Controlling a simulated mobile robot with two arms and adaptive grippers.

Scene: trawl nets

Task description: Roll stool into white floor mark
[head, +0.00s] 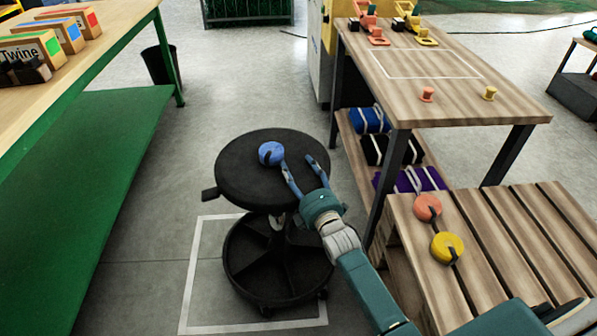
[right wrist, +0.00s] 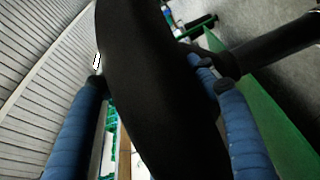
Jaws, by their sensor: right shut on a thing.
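The black round stool (head: 245,165) stands upright on a wheeled base (head: 262,285), with a lever at its left side. A blue round spool (head: 271,153) lies on the seat. The white floor mark (head: 190,275) is a square outline. The stool's base stands over its right part; the mark's right edge is mostly hidden, so I cannot tell whether every caster is inside. My right gripper (head: 297,162) is shut on the seat's right rim. In the right wrist view the black seat (right wrist: 155,90) lies between the blue fingers. My left gripper is out of view.
A wooden table (head: 450,95) with spools stands at the upper right. A slatted bench (head: 510,235) with an orange spool (head: 428,207) and a yellow spool (head: 447,247) is close right. A green-framed bench (head: 100,130) lies left. The floor left of the stool is clear.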

